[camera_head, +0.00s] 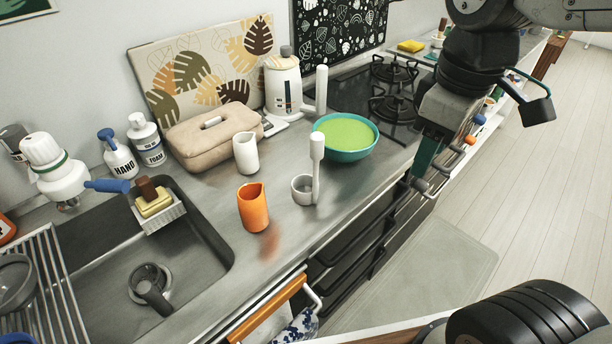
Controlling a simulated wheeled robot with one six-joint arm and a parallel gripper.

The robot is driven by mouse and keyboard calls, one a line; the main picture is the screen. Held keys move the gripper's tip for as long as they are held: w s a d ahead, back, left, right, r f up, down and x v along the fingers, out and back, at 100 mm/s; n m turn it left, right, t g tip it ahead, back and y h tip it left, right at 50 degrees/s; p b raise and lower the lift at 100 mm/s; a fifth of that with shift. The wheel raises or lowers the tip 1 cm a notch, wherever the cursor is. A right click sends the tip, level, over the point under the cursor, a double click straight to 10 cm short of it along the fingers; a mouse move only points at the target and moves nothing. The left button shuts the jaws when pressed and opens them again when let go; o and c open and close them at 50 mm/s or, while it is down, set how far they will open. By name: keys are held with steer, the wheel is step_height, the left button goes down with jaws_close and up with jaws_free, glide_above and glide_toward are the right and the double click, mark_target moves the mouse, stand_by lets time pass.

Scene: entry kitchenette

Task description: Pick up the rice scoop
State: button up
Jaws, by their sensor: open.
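A small grey scoop (303,190) with a tall upright white handle (316,160) stands on the counter, in front of the green-filled bowl; I take it to be the rice scoop. Its cup appears empty, though the inside shows only in part. My gripper (420,185) hangs at the right, beyond the counter's front edge, pointing down. It is open and holds nothing that I can see. It is well apart from the scoop, to the right of it.
Close around the scoop are an orange pitcher (254,208), a white pitcher (246,153) and a teal bowl (372,153) of green contents. A kettle (284,82) and stove (375,100) are behind. The sink (100,260) is at left. Some bare counter lies right of the scoop.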

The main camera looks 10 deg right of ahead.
steer(key=w+a+n, duration=0.6)
steer(key=w+n, duration=0.2)
steer(key=n, duration=0.3)
steer(key=n+g, duration=0.1)
steer(key=n, duration=0.8)
glide_above(317, 151)
steer(key=w, duration=0.1)
steer(key=f, duration=0.3)
steer(key=shift+w+d, duration=0.1)
steer(key=shift+d, duration=0.15)
steer(key=shift+w+a+f+n, duration=0.1)
steer(key=shift+a+f+n, duration=0.1)
steer(key=shift+n, duration=0.2)
steer(key=f, duration=0.7)
steer(key=shift+w+d+f, duration=0.1)
steer(key=shift+d+f, duration=0.1)
jaws_close()
